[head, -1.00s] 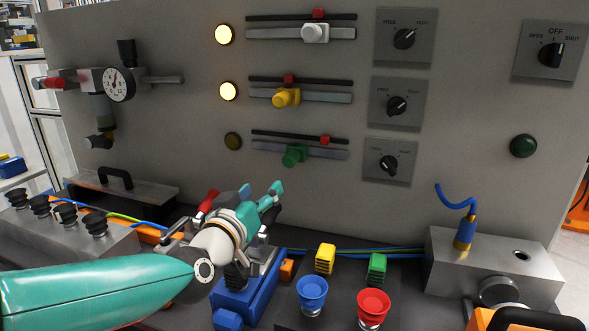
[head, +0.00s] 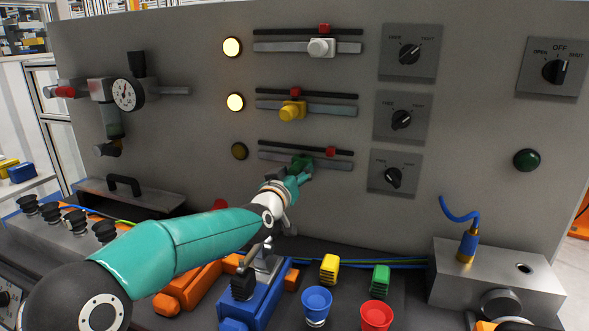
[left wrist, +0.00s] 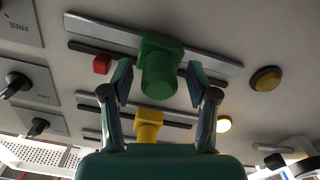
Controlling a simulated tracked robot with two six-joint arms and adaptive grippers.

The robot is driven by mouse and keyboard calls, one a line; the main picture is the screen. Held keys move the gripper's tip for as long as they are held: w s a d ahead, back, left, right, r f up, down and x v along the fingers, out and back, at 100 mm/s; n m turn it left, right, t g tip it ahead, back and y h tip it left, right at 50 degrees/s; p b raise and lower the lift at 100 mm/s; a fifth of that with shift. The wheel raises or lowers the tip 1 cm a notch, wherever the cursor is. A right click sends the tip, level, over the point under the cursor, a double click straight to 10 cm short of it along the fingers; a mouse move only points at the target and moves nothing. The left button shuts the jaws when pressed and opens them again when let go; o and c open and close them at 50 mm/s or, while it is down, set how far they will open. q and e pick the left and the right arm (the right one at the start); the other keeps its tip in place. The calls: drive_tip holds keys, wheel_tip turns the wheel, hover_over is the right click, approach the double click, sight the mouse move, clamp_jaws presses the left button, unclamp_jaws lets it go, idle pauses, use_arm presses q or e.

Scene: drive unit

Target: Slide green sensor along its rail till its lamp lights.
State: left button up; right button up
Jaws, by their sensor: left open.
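The green sensor (head: 302,164) sits on the lowest rail (head: 333,164), to the left of the red marker (head: 331,152) on the dark strip above that rail. Its lamp (head: 239,151) at the rail's left end is unlit. My left gripper (head: 297,178) is at the green sensor, partly hiding it. In the left wrist view the green sensor (left wrist: 158,68) stands between the two open fingers of my left gripper (left wrist: 157,84), with a gap visible on each side. The red marker (left wrist: 102,64) shows there too. My right gripper is not in view.
Above are a yellow sensor (head: 292,110) and a white sensor (head: 321,48), each with a lit lamp. Rotary knobs (head: 393,177) stand right of the rails. Below are a blue vise (head: 255,296), a blue cup-shaped button (head: 316,305) and a metal block (head: 497,280).

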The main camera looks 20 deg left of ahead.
use_arm(q)
drive_tip(key=shift+w, duration=0.4)
drive_tip(key=shift+c, duration=0.2)
clamp_jaws()
drive_tip(key=shift+d, duration=0.1)
